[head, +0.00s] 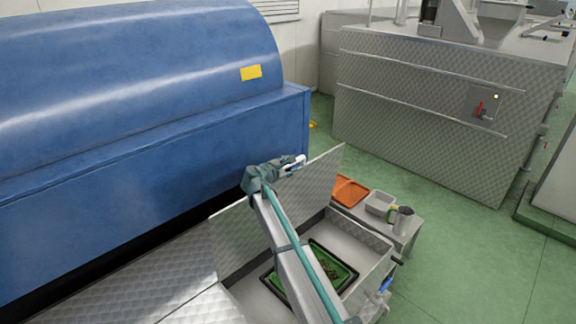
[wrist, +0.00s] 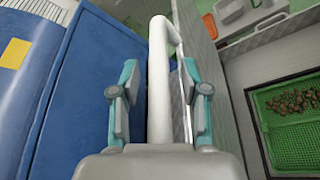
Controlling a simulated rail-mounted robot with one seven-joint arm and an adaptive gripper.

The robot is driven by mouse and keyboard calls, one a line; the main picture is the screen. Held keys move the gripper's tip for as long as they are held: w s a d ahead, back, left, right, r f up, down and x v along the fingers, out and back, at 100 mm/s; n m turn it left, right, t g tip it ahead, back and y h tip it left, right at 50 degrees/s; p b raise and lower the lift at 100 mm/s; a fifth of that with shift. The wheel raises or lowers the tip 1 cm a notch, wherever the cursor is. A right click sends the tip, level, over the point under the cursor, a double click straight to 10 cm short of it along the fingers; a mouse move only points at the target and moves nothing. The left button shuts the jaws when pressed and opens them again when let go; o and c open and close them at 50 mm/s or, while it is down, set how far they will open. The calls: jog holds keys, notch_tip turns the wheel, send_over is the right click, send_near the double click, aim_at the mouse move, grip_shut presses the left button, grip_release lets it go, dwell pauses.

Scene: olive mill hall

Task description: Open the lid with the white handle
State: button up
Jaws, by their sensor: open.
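The steel lid (head: 235,238) stands raised, roughly upright, above an open steel bin (head: 371,272) in the head view. Its white handle (head: 299,161) is near the lid's upper edge. In the wrist view the handle (wrist: 160,85) runs lengthwise between the two fingers of my gripper (wrist: 158,85). The fingers are apart, one on each side of it, with visible gaps. My gripper (head: 288,167) is at the lid's top in the head view; my arm hides part of the lid and bin. The lid (wrist: 185,60) is partly visible in the wrist view.
A green tray (head: 343,286) with dark contents sits inside the bin. The big blue machine (head: 150,110) is close to the left of my gripper. A side table holds an orange tray (head: 350,191), a grey tub (head: 380,203) and a metal jug (head: 402,220).

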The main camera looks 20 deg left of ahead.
grip_shut()
jog(key=shift+s+d+f+b, duration=0.2)
jog(key=shift+d+b, duration=0.2)
jog(key=s+d+f+b, duration=0.1)
jog(key=s+d+b, duration=0.2)
jog(key=d, duration=0.3)
jog(key=shift+d+f+m, duration=0.25)
jog(key=shift+d+m, duration=0.15)
